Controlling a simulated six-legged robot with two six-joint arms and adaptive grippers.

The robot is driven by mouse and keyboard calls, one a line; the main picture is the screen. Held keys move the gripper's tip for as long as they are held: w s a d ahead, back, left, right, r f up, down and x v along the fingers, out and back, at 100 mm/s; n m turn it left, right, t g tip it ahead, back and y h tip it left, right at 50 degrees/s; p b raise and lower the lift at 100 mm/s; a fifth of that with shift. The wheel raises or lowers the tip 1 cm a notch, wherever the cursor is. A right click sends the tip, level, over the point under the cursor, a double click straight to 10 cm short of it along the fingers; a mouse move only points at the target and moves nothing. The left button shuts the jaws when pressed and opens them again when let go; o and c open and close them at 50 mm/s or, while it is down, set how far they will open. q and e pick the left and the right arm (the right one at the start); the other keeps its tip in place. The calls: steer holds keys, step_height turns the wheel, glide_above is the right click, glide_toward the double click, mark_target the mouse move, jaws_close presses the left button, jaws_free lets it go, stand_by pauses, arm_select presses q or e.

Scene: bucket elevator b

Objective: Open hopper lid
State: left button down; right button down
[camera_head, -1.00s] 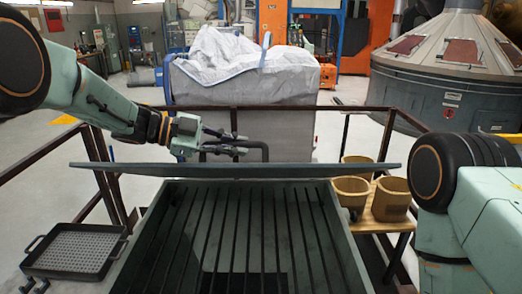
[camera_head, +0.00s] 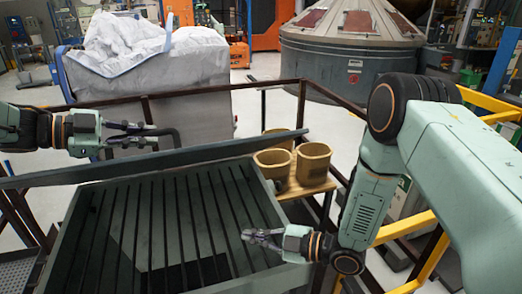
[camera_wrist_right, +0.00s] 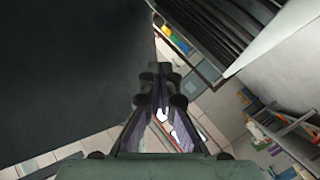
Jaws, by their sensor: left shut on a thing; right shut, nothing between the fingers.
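The hopper (camera_head: 75,250) is a dark grey-green open box with long bars inside and a dark opening near the front. Its lid (camera_head: 215,152) stands raised at the back edge, seen nearly edge-on. My left gripper (camera_head: 148,131) is behind the lid's top edge, shut on the dark bent lid handle (camera_head: 174,135). My right gripper (camera_head: 250,236) is shut and empty, above the right part of the hopper's bars. Its closed fingers also show in the right wrist view (camera_wrist_right: 160,85). How high it hangs above the bars is hard to tell.
Tan buckets (camera_head: 313,162) stand on a wooden shelf (camera_head: 295,186) right of the hopper. Brown railings (camera_head: 225,88) run behind, with a large white sack (camera_head: 125,45) beyond. Yellow rails (camera_head: 420,270) are at the right. A perforated tray (camera_head: 15,275) is partly visible at lower left.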

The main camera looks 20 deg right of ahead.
steer(key=w+d+r+n+g+y, duration=0.1)
steer(key=d+r+n+g+y, duration=0.2)
steer(key=r+n, duration=0.45)
steer(key=w+d+r+n+g+y, duration=0.15)
steer(key=d+r+n, duration=0.35)
steer(key=n, duration=0.5)
steer(key=w+d+r+n+g+y, duration=0.1)
steer(key=d+r+n+g+y, duration=0.35)
steer(key=n, duration=0.45)
steer(key=a+r+t+h, duration=0.1)
steer(key=a+r, duration=0.2)
steer(key=a, duration=0.6)
steer(key=shift+w+r, duration=0.15)
steer(key=shift+w, duration=0.25)
steer(key=shift+a, duration=0.1)
